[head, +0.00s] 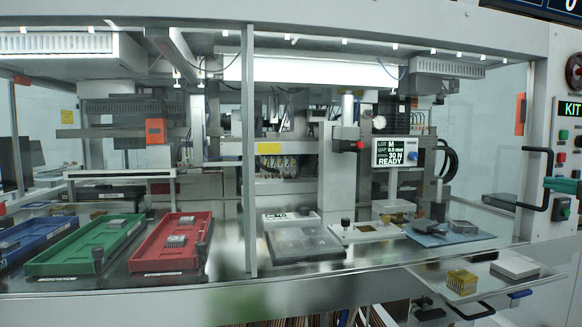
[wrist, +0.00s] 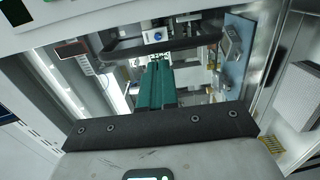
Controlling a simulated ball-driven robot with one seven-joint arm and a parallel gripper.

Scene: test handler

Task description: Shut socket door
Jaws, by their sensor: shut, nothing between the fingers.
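The machine front has clear panels. A black bar handle (head: 535,180) stands at the right side of the opening; I cannot tell for sure which panel is the socket door or how far it stands open. Inside, a white plate with a small window (head: 366,232) lies beneath the press, near a display (head: 397,152) reading READY. My gripper (wrist: 157,66) shows in the wrist view with its green fingers shut and empty. They point into the machine opening, toward a part with a blue knob (wrist: 157,36). I cannot tell whether they touch anything.
Red (head: 168,258), green (head: 84,250) and blue (head: 36,238) trays lie at left. A clear-lidded box (head: 300,244) and a blue mat (head: 450,235) with parts lie inside. A gold block (head: 462,281) and white box (head: 515,265) sit on the front right shelf. A post (head: 249,150) divides the front.

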